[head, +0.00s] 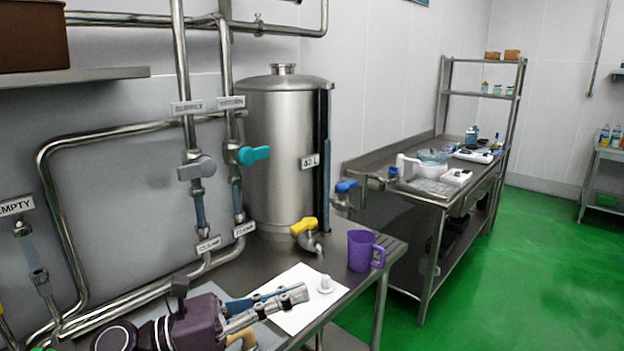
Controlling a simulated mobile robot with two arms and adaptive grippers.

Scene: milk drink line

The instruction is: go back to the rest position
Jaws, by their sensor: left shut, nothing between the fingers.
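My left gripper (298,296) reaches in from the bottom left, over the steel table and the white sheet. Its fingers are shut with nothing between them. A small white piece (325,284) stands on the sheet just right of the fingertips, apart from them as far as I can tell. A purple jug (361,250) stands upright on the table, further right and behind. My right gripper is not in view.
Pipes with a teal valve handle (253,155) run along the left wall. A second steel bench (440,187) holds lab items. Green floor (540,260) lies open at right.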

